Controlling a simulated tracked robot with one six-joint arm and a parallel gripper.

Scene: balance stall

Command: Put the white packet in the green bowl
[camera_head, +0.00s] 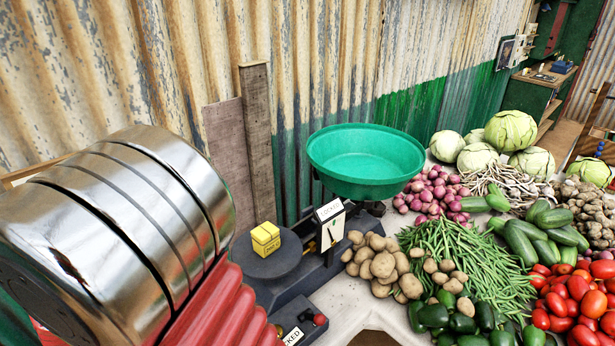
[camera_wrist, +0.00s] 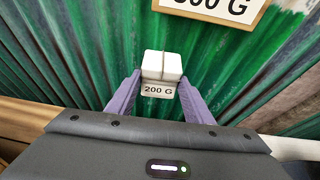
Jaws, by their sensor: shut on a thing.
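A white packet (camera_wrist: 162,66) with a "200 G" label shows in the wrist view. My gripper (camera_wrist: 160,84) is shut on it, with one purple finger on each side. The packet is held up in front of a green corrugated wall. Neither the packet nor my gripper can be made out in the head view. The green bowl (camera_head: 366,152) sits on the right side of a dark balance (camera_head: 308,262) in the head view. Its visible inside is empty.
A yellow block (camera_head: 265,238) stands on the balance's left dark plate. Potatoes (camera_head: 375,262), red onions (camera_head: 432,194), green beans (camera_head: 466,262) and other vegetables crowd the table right of the balance. A corrugated wall (camera_head: 300,60) stands behind. A framed sign (camera_wrist: 213,8) hangs above the packet.

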